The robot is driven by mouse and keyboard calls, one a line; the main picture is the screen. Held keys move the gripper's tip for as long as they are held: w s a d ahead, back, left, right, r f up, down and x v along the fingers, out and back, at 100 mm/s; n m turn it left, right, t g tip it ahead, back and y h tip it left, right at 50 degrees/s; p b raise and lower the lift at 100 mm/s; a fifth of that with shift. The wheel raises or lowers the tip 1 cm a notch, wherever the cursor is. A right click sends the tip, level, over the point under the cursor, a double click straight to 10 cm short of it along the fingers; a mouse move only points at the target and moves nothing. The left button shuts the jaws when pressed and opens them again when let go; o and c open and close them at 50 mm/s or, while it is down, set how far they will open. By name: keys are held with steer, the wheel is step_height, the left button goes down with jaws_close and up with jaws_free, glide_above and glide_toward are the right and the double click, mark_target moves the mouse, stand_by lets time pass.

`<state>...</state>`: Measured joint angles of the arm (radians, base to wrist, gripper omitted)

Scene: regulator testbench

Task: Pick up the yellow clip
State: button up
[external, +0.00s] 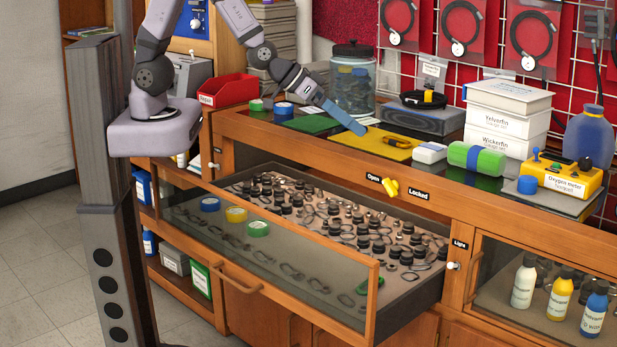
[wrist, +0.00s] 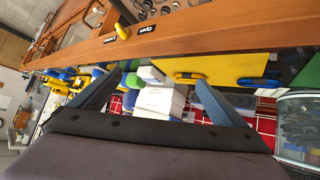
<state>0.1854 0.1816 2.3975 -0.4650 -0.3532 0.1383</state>
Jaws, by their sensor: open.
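The yellow clip (external: 397,142) lies on a yellow mat (external: 362,143) on the bench top. In the wrist view the clip (wrist: 190,77) shows near the tip of the right-hand finger, on the yellow mat (wrist: 240,64). My gripper (external: 358,128) is over the left part of the mat, to the left of the clip. In the wrist view my gripper's (wrist: 156,78) two blue fingers are spread wide, with nothing held between them. The exact height of the fingertips above the mat is hard to tell.
A white item (external: 430,152) and a green roll (external: 477,160) lie right of the mat. A glass jar (external: 353,83) and a dark box (external: 423,118) stand behind. The glass-fronted drawer (external: 300,262) below is open. A yellow latch knob (external: 389,187) sits on the front rail.

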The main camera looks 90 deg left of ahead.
steer(key=w+a+t+y, duration=0.1)
steer(key=w+a+n+t+y, duration=0.1)
steer(key=w, duration=0.1)
steer(key=shift+w+r+b, duration=0.1)
steer(key=shift+r+b, duration=0.05)
steer(key=shift+b, duration=0.2)
steer(key=a+r+n+t+y+b, duration=0.1)
steer(key=a+r+t+y, duration=0.1)
steer(key=a+t+y, duration=0.15)
glide_toward(392, 140)
steer(key=shift+w+a+g+y, duration=0.35)
steer(key=shift+w+a, duration=0.05)
steer(key=shift+w, duration=0.35)
steer(key=shift+p+x, duration=0.5)
steer(key=shift+x, duration=0.55)
steer(key=shift+w+a+r+p, duration=0.1)
steer(key=shift+w+a+p, duration=0.15)
steer(key=shift+w+p, duration=0.25)
steer(key=shift+p+x, duration=0.55)
steer(key=shift+x, duration=1.5)
steer(key=shift+d, duration=0.15)
steer(key=c, duration=1.1)
